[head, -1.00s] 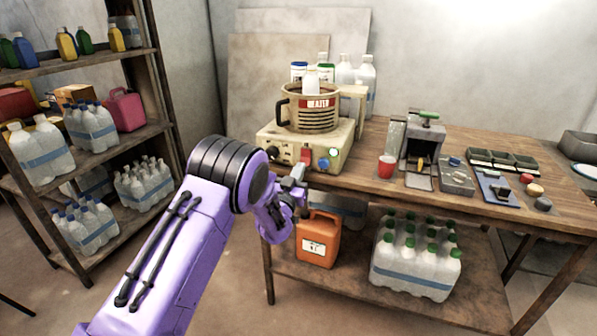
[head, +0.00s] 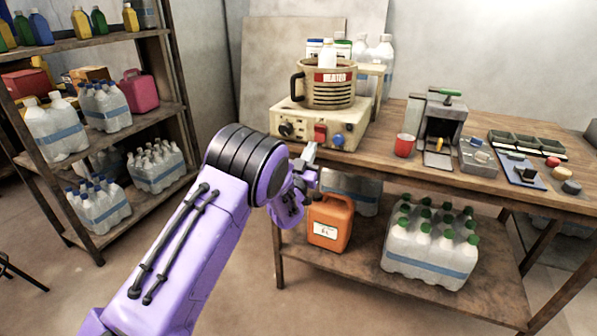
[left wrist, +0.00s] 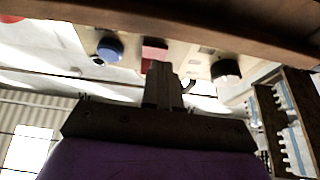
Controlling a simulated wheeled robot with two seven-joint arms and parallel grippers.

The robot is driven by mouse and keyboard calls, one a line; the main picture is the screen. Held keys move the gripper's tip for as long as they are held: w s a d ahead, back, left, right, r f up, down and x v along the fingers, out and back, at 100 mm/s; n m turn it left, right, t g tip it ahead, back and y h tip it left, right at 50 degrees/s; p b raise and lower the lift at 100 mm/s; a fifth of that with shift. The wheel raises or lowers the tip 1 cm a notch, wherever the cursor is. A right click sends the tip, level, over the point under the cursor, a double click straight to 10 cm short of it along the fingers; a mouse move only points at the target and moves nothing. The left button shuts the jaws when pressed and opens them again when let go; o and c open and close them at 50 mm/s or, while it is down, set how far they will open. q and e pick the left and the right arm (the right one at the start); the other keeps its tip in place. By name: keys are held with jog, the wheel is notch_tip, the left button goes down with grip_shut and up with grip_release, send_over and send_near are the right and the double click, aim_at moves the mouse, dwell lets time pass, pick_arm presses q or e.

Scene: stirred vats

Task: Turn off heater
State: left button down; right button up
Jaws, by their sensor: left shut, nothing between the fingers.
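The heater (head: 355,125) is a cream box on the wooden bench, with a pot labelled "HEATED" (head: 326,77) on top. Its front panel has a black knob (head: 286,129), a red switch (head: 320,133) and a blue knob (head: 338,140). My left gripper (head: 309,152) is shut and empty, just in front of and below the red switch. In the left wrist view, the shut fingers (left wrist: 163,80) overlap the lower edge of the red switch (left wrist: 154,51), between the blue knob (left wrist: 110,48) and the black knob (left wrist: 226,70). I cannot tell whether they touch. My right gripper is out of view.
A red cup (head: 404,145) and a grey device with a green handle (head: 440,125) stand right of the heater on the bench. An orange canister (head: 330,222) and a bottle pack (head: 430,255) sit on the lower shelf. A bottle rack (head: 150,130) stands at left.

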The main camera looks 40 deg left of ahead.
pick_arm(q)
jog(key=f+b+v, duration=0.1)
jog(key=v, duration=1)
jog(key=shift+w+f+b, duration=0.2)
jog(key=shift+b, duration=0.2)
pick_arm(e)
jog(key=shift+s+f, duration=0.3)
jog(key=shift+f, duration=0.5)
pick_arm(q)
jog(key=shift+d, duration=0.1)
